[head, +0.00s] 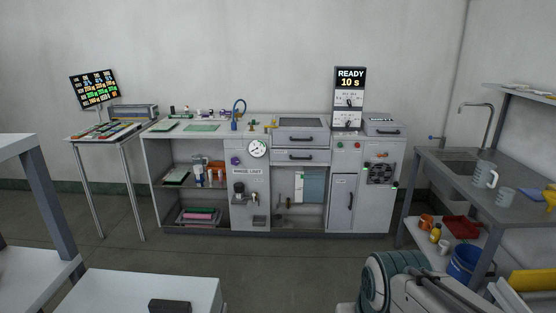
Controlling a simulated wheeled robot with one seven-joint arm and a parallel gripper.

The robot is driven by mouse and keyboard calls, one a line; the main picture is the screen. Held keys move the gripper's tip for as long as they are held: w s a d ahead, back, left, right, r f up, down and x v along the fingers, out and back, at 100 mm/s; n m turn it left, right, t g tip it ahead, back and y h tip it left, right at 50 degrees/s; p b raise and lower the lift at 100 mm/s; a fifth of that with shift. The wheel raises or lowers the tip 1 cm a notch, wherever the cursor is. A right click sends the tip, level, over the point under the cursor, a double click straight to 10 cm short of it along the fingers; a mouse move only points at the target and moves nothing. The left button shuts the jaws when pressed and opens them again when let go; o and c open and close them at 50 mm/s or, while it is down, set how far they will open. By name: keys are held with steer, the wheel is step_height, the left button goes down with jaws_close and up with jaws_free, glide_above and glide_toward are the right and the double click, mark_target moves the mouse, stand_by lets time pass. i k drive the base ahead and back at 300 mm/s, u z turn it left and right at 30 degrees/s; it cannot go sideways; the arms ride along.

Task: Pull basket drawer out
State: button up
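Two grey drawer fronts with dark bar handles sit one above the other in the middle of the grey workbench: an upper drawer (287,133) and a lower drawer (283,153). Both look closed. I cannot tell which of them, if either, is the basket drawer, and no basket shows clearly. My gripper is not in view; only part of my arm shows at the bottom right, well in front of the bench.
A door with an upright handle (349,200) is right of the open bay below the drawers. A sink table (520,205) stands at the right, a small table (88,131) at the left. A white-topped table (105,293) is at the front left. The floor (285,262) before the bench is clear.

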mark_target(308, 155)
steer(key=i, duration=3.6)
steer(key=z, duration=1.15)
